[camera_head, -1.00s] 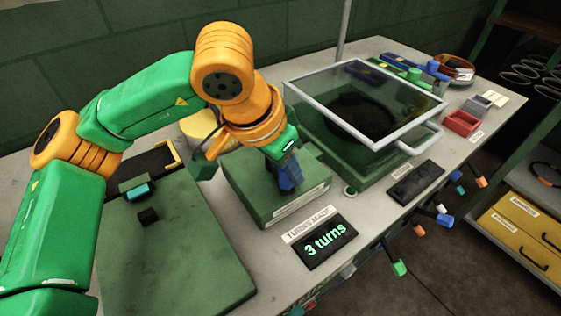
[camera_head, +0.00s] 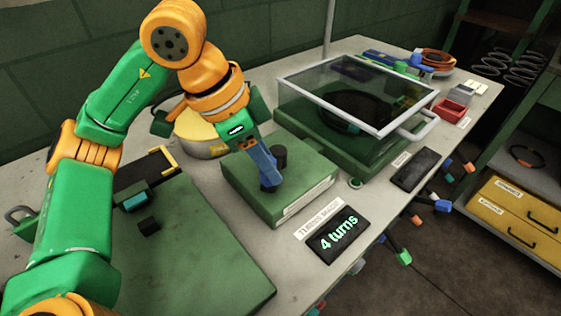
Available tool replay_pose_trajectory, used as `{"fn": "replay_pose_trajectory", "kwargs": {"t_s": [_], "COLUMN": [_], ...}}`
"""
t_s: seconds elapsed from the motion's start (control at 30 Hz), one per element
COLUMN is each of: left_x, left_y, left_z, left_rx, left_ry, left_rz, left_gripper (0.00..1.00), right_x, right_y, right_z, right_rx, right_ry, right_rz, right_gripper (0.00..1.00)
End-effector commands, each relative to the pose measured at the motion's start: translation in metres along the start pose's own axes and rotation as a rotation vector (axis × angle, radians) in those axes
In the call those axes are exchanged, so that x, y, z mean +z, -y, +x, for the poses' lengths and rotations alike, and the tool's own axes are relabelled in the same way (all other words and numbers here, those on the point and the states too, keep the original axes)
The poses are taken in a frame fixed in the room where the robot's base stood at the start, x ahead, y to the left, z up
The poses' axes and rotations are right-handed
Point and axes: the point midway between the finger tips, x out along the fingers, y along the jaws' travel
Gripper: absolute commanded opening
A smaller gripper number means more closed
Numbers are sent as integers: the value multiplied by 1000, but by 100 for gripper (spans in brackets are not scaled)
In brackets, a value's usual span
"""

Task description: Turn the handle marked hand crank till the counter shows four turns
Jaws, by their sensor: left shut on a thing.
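The hand crank sits on a green box (camera_head: 300,186) with a pale label on its front edge, too small to read. A dark upright knob (camera_head: 280,156) shows on top of the box, just right of my fingers. My left gripper (camera_head: 268,180) points down over the box with its blue fingers shut on the crank's handle, which they mostly hide. The black counter (camera_head: 332,240) in front of the box reads "4 turns" in green. A label above it (camera_head: 318,218) reads "TURNS MADE". My right gripper is not in view.
A glass-lidded green case (camera_head: 345,147) with a pale handle stands right behind the box. A dark blank panel (camera_head: 415,170) lies in front of it. A green board (camera_head: 185,260) lies at the left. Coloured knobs stick out along the bench's front edge.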

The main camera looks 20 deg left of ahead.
Motion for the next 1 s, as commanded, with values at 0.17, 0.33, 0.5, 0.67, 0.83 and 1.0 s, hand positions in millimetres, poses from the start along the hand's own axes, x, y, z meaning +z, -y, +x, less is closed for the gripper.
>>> {"fn": "replay_pose_trajectory", "kwargs": {"t_s": [0.17, 0.33, 0.5, 0.67, 0.83, 1.0], "left_x": [2, 2, 1, 2, 2, 0], "left_y": [1, 1, 1, 1, 1, 1], "left_z": [-1, -2, -2, -1, -1, -26], "left_rx": [1, 1, 1, 1, 1, 0], "left_ry": [-3, -3, -4, -2, -2, -6], "left_rz": [2, 2, 2, 2, 2, 3], "left_gripper": [0, 0, 45, 64, 64, 64], "right_x": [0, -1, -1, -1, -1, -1], "right_y": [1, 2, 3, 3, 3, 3], "right_z": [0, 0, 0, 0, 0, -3], "right_rx": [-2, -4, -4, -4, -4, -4], "right_ry": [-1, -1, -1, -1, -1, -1], "right_rz": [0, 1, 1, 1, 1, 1], "right_gripper": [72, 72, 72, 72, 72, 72]}}
